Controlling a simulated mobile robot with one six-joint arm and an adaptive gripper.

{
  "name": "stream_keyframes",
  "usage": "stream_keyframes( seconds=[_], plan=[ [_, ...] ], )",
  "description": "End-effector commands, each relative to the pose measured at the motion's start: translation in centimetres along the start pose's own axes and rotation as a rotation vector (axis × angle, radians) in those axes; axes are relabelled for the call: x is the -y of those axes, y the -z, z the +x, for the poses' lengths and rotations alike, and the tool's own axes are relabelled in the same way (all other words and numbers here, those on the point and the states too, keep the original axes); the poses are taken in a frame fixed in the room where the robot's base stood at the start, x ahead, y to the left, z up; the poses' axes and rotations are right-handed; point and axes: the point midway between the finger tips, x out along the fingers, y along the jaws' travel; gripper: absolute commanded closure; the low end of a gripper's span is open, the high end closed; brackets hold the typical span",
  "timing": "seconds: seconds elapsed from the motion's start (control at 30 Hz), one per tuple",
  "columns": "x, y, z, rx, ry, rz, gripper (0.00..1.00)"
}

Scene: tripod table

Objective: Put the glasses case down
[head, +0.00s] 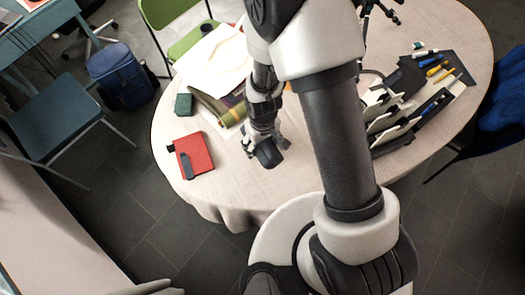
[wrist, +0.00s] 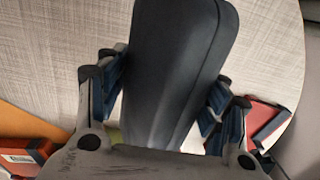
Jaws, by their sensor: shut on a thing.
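The glasses case (head: 269,155) is a long, dark, rounded case. In the wrist view the case (wrist: 178,70) stretches from the top edge down between my fingers. My gripper (head: 258,138) is shut on it, with one finger on each side; the fingers also show in the wrist view (wrist: 165,95). The case is at the near part of the round table (head: 225,190), low over or on the pale cloth. I cannot tell whether its underside touches the cloth. My gripper hides part of the case.
A red notebook (head: 195,156) with a dark item on it lies to the left, beside a small dark green box (head: 183,104). Papers (head: 212,58) lie behind. A dark organiser (head: 425,75) with pens is on the right. Bare cloth surrounds the case at the front.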

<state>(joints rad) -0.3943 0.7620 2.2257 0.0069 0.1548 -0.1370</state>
Motion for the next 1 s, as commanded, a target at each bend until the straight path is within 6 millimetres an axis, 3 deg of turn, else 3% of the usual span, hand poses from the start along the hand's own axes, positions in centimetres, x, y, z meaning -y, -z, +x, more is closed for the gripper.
stream_keyframes(
  seconds=[0.17, 0.4, 0.87, 0.97, 1.0],
  plan=[
    [0.0, 0.0, 1.2, 0.001, 0.0, 0.0, 0.83],
    [0.0, 0.0, 4.7, 0.0, 0.0, 0.001, 0.83],
    [0.0, 0.0, 5.4, -0.001, 0.0, 0.0, 0.83],
    [0.0, 0.0, 5.8, 0.0, 0.0, 0.0, 0.95],
    [0.0, -0.1, 5.9, 0.001, 0.0, 0.0, 0.95]
  ],
)
